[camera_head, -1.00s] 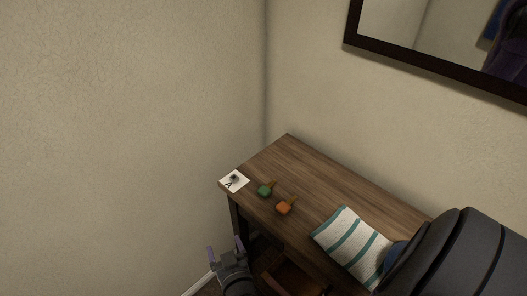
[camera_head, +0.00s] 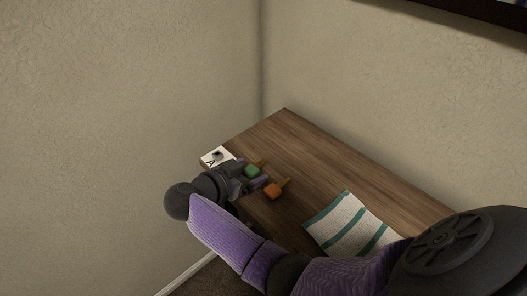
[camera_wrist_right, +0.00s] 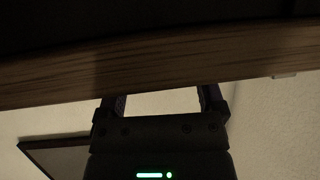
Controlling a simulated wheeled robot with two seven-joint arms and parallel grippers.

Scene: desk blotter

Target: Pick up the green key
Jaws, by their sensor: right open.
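The green key (camera_head: 252,171) lies near the left end of the wooden desk, its brownish shaft pointing up and right. My right gripper (camera_head: 251,174) is open at the desk's front edge, with one finger on each side of the green head in the head view. I cannot tell whether the fingers touch the key or how high they are. In the right wrist view my gripper (camera_wrist_right: 164,95) shows two spread fingers at the wooden edge; the key is not visible there. My left gripper is not in view.
An orange key (camera_head: 273,191) lies just right of the green one. A white card (camera_head: 207,162) with a black mark and a small dark object is at the desk's left corner. A striped cloth (camera_head: 347,222) lies to the right. The desk's back (camera_head: 300,140) is clear.

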